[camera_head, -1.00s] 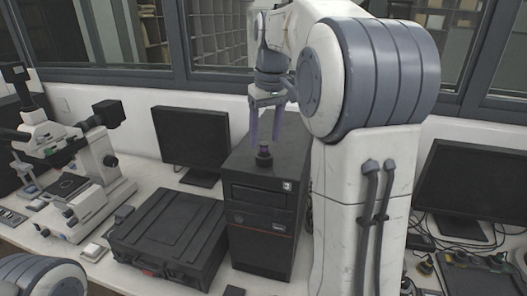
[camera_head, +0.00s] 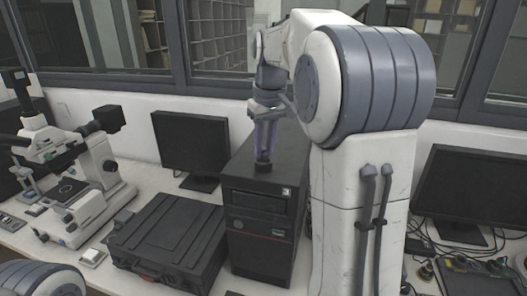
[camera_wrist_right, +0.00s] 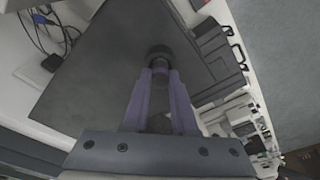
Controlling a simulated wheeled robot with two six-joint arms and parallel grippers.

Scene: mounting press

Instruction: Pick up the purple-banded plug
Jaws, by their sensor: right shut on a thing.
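The plug (camera_head: 263,167) stands upright on top of the black computer tower (camera_head: 262,204). Its dark, round end also shows in the right wrist view (camera_wrist_right: 159,51). My right gripper (camera_head: 265,152) points down from above, shut on the plug's upper part. In the right wrist view my right gripper (camera_wrist_right: 160,70) has its two purple-grey fingers closed in around the plug. The fingers hide most of the plug, and I cannot make out its band clearly. My left gripper is out of view.
A closed black case (camera_head: 165,240) lies left of the tower. A microscope (camera_head: 85,185) stands farther left. A monitor (camera_head: 190,145) is behind the case, and another monitor (camera_head: 470,190) is at the right. Several small parts lie at the lower right.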

